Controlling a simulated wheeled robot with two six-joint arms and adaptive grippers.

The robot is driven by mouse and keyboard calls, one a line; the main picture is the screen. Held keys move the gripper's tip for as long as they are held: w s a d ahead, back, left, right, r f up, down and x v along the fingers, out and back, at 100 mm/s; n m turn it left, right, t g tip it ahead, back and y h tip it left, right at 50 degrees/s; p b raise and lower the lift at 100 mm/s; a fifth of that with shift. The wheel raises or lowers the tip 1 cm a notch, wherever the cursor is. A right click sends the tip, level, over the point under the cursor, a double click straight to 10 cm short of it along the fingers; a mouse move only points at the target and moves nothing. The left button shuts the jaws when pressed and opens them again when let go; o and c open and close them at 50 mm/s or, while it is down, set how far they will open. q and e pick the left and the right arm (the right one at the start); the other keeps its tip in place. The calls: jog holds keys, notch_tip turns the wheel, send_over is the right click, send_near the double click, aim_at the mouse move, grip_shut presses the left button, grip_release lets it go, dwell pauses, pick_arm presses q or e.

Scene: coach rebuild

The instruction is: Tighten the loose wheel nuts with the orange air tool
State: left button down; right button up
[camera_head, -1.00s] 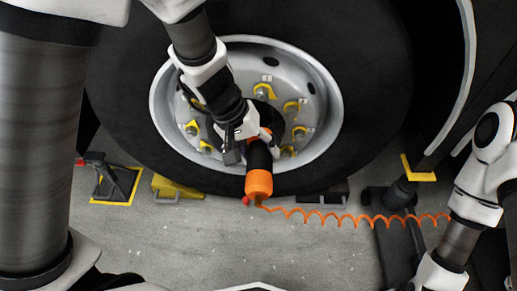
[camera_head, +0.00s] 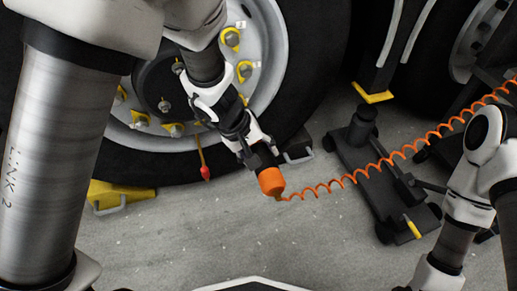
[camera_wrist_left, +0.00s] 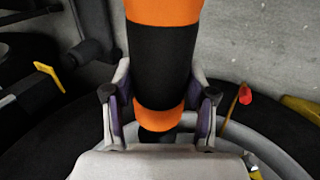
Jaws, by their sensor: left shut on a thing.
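The orange and black air tool (camera_head: 271,181) is in my left gripper (camera_head: 254,152), which is shut on it in front of the tyre's lower right part. In the left wrist view, the fingers (camera_wrist_left: 160,105) close around the tool's body (camera_wrist_left: 163,55). The tool's nose is mostly hidden there. The grey wheel (camera_head: 263,55) carries several nuts with yellow pointers, including an upper right nut (camera_head: 232,40), a right nut (camera_head: 245,71) and a lower nut (camera_head: 174,130). My left arm hides part of the wheel. My right arm shows at right, its gripper out of frame.
An orange coiled hose (camera_head: 360,173) runs from the tool to the upper right. A black stand (camera_head: 372,180) is on the floor at right. A yellow chock (camera_head: 120,197) lies at lower left. A red-tipped piece (camera_head: 205,172) hangs near the wheel. The front floor is clear.

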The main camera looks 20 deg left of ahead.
pick_arm(q)
jog(key=shift+f, duration=0.7)
jog(key=shift+w+a+r+p, duration=0.25)
jog(key=shift+w+p, duration=0.15)
jog(key=shift+p, duration=0.1)
jog(key=w+a+p, duration=0.1)
jog(key=w+p, duration=0.1)
jog(key=p, duration=0.1)
jog(key=shift+w+a+r, duration=0.1)
jog(key=shift+w+a, duration=0.2)
jog(key=shift+a, duration=0.1)
jog(key=shift+w+a+f+p, duration=0.2)
jog(key=shift+w+a+p, duration=0.25)
jog(key=shift+w+p, duration=0.2)
jog(key=shift+f, duration=0.1)
pick_arm(e)
notch_tip(320, 180, up, 4)
jog(key=shift+s+r, duration=0.1)
jog(key=shift+r, duration=0.05)
jog(key=shift+f, duration=0.2)
